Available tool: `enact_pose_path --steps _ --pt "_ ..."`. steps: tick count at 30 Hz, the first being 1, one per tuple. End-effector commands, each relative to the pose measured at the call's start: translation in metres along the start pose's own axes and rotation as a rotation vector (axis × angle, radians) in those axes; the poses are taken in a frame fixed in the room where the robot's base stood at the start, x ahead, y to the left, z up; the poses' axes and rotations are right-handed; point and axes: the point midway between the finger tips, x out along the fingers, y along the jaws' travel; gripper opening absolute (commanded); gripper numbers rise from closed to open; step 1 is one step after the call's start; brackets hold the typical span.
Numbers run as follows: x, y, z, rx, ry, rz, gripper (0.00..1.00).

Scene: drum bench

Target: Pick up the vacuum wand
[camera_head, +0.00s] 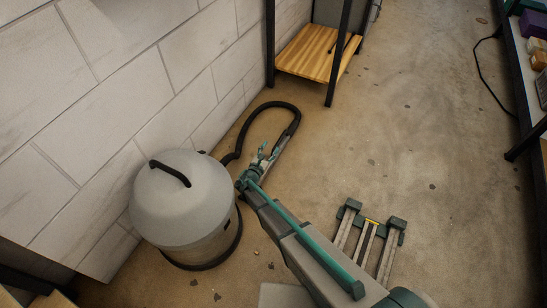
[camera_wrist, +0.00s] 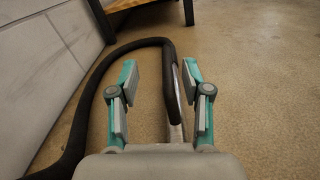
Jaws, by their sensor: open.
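The vacuum wand (camera_head: 279,148) is a thin silvery tube at the end of a black hose (camera_head: 296,122), low over the floor beside the drum vacuum. My gripper (camera_head: 264,155) is at the wand's near end, right of the drum. In the wrist view the open gripper (camera_wrist: 160,78) has its teal and grey fingers spread. The wand (camera_wrist: 180,100) and the end of the hose (camera_wrist: 135,43) lie between them in the picture, nearer the right finger. I see no finger closed on the wand. The wand's near end is hidden behind my gripper's body.
The grey drum vacuum (camera_head: 190,205) with a black handle stands left of my arm, by the block wall (camera_head: 120,90). A wooden shelf (camera_head: 310,52) on dark legs stands beyond the hose. Open floor (camera_head: 420,130) lies to the right, with a bench (camera_head: 520,75) at the right edge.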

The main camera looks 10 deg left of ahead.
Motion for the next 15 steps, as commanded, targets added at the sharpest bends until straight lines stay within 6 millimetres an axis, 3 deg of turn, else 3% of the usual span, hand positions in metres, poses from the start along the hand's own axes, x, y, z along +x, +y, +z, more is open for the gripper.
enact_pose_path --steps 1,8,15 --pt "0.001 -0.002 -0.015 0.000 0.001 -0.001 0.49" --pt "0.001 -0.011 -0.060 0.001 0.001 -0.002 0.49" --pt "0.025 -0.011 -0.057 0.004 -0.001 -0.003 0.49"
